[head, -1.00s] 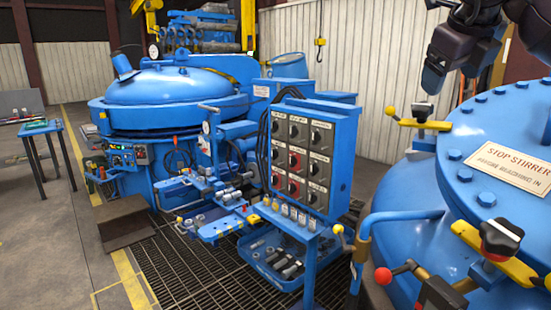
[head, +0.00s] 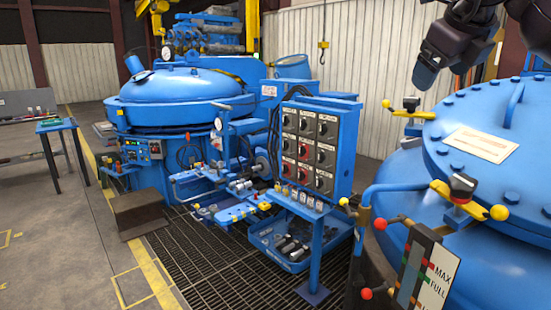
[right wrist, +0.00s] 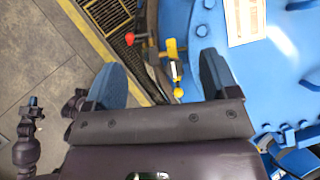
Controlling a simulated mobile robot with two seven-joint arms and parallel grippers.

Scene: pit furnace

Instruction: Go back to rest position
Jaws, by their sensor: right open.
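My right gripper (head: 428,70) is at the upper right of the head view, above the blue vessel lid (head: 500,135) and its yellow clamp handle (head: 408,109). In the right wrist view my right gripper (right wrist: 164,78) has its two blue-grey fingers spread wide, with nothing between them. The gripper appears apart from all of these. My left gripper is in neither view now.
A blue control panel (head: 312,148) with several knobs stands in the middle. A blue furnace (head: 180,100) is at the back left. The left floor (head: 60,240) is mostly clear.

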